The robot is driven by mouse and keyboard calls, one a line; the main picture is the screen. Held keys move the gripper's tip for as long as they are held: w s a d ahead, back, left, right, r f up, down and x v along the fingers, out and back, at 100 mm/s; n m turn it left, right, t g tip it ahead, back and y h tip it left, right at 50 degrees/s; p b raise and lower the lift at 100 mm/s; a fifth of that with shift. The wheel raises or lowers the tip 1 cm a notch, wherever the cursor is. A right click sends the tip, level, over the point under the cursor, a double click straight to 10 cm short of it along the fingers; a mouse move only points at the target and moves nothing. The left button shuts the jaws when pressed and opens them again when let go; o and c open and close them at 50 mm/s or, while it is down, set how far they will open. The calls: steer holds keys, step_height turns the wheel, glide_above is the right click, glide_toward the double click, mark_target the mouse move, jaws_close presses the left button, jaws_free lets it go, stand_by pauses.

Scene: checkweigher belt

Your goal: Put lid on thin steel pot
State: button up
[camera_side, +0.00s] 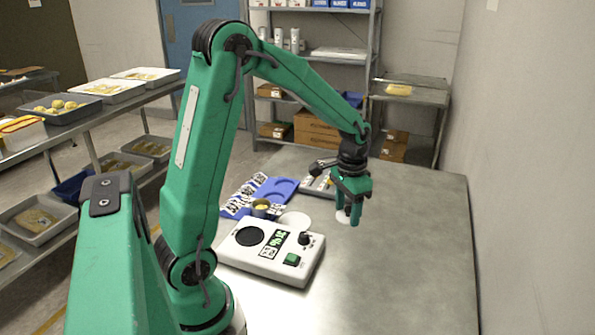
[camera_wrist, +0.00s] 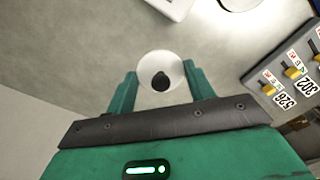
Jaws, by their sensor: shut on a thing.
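The lid is a pale round disc with a black knob (camera_wrist: 161,81); in the side view it shows small and pale (camera_side: 343,217) under my gripper (camera_side: 350,212). My gripper's two green fingers (camera_wrist: 162,88) are on either side of the lid and shut on it; the exact contact is hard to see. The lid hangs over the steel table. A small grey metal pot (camera_side: 262,208) with yellow inside stands left of the lid, beside the blue tray, and is apart from it. It looks open at the top.
A white scale (camera_side: 270,262) with a lit display stands in front of the pot. A white disc (camera_side: 294,219) lies between pot and gripper. A blue tray (camera_side: 274,190) and a grey box with numbered tags (camera_wrist: 290,72) are behind. The table's right side is clear.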

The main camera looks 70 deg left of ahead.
steer(key=s+a+n, duration=0.3)
steer(key=s+a, duration=0.4)
steer(key=a, duration=0.4)
steer(key=s+a+r+n, duration=0.1)
steer(key=s+a+n, duration=0.1)
steer(key=s+a, duration=0.6)
steer(key=a, duration=0.3)
steer(key=shift+a+n, duration=0.2)
steer(key=shift+n, duration=0.2)
steer(key=shift+s+f, duration=0.1)
steer(key=shift+f, duration=0.1)
steer(key=shift+f, duration=3)
steer(key=shift+f, duration=0.2)
steer(key=o, duration=1.5)
